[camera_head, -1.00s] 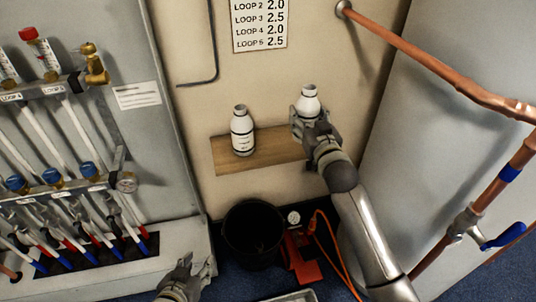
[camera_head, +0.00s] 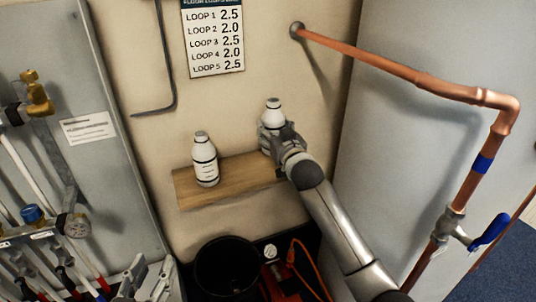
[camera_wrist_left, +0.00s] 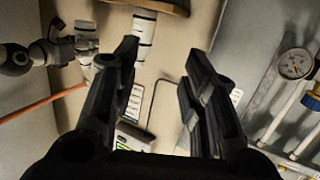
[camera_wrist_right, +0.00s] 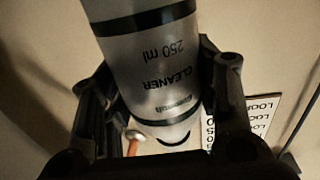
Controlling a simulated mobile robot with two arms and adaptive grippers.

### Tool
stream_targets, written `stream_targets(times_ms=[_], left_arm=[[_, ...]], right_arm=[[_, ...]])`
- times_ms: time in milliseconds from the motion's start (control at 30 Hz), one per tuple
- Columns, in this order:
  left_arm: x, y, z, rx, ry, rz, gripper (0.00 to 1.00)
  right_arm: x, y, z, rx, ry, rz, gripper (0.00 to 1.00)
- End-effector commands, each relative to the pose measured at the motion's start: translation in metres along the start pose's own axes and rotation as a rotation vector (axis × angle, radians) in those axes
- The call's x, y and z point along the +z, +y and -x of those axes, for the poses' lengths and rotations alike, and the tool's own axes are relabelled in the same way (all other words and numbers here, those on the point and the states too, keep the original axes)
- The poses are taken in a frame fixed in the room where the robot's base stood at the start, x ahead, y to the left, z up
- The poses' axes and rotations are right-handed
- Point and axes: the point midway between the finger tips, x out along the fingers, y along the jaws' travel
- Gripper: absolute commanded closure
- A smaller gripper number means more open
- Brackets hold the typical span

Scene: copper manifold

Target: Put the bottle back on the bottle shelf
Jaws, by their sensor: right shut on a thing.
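A white bottle (camera_head: 273,112) is in my right gripper (camera_head: 279,141), at the right end of the wooden bottle shelf (camera_head: 187,198). The bottle is upright; my gripper hides its lower part, so I cannot tell if its base touches the shelf. In the right wrist view the fingers (camera_wrist_right: 160,95) are shut around the bottle (camera_wrist_right: 160,70), labelled "CLEANER 250 ml". A second white bottle (camera_head: 205,160) stands upright on the shelf, left of the held one with a gap between. My left gripper (camera_head: 150,272) is low at the bottom edge; the left wrist view shows its fingers (camera_wrist_left: 160,85) apart and empty.
A black bucket (camera_head: 225,262) stands below the shelf, with a red device and gauge (camera_head: 270,252) beside it. A copper pipe (camera_head: 400,70) with a blue-handled valve (camera_head: 490,232) runs along the right. The manifold panel (camera_head: 110,160) is at the left.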

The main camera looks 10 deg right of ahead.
Motion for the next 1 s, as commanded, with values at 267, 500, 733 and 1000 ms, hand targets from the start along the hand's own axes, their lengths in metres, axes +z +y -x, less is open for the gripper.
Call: stream_targets(times_ms=[267,500,733,1000], left_arm=[[-0.039,0.006,-0.001,0.013,0.214,0.004,0.60],[-0.051,0.007,0.001,0.016,0.280,0.005,0.60],[-0.080,0.011,0.010,0.026,0.455,0.010,0.60],[-0.105,0.014,0.023,0.034,0.601,0.016,0.60]], right_arm=[[0.026,0.000,0.000,0.000,0.000,-0.001,0.73],[0.032,0.000,0.000,0.000,0.000,-0.001,0.73],[0.053,0.000,0.000,0.000,-0.002,-0.002,0.73],[0.066,-0.001,0.000,-0.001,0.000,-0.002,0.73]])
